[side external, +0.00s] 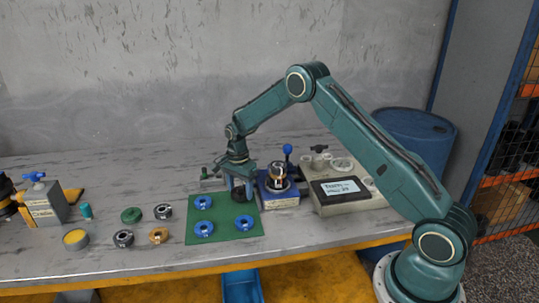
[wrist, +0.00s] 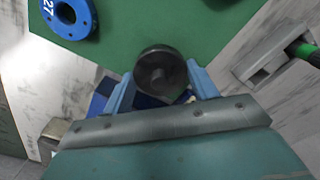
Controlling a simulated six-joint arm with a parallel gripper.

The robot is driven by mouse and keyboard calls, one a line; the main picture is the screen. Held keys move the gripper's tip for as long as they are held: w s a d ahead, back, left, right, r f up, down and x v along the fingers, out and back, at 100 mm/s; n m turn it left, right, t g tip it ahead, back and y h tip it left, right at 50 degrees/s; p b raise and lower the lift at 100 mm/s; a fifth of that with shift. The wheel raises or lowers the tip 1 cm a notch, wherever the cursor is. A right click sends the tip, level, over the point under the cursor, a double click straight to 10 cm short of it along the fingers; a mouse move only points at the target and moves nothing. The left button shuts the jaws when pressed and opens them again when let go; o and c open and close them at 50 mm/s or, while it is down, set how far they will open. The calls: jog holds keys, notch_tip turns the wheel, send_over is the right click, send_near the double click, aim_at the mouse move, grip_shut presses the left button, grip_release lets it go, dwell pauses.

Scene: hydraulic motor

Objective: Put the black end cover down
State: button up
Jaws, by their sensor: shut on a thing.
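The black end cover (wrist: 160,70) is a dark round part with a small central recess. It sits between the two light blue fingers of my gripper (wrist: 162,84) in the wrist view, and the fingers are shut on it. In the side view my gripper (side external: 239,187) points down at the right part of the green mat (side external: 237,228), with the black cover (side external: 240,195) low between its fingers. The side view does not show clearly whether the cover touches the mat or is a little above it.
Several blue flanged rings (side external: 203,229) lie on the mat. A blue fixture (side external: 282,201) holding a metal and copper-coloured part (side external: 278,171) stands close to the right. Dark rings (side external: 123,238) and a green disc (side external: 131,215) lie left.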

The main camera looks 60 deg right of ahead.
aim_at(240, 188)
jog(key=shift+f, duration=0.7)
jog(key=shift+f, duration=0.15)
jog(key=o, duration=1.2)
notch_tip(240, 188, up, 12)
jog(key=shift+f, duration=0.15)
jog(key=shift+r, duration=0.3)
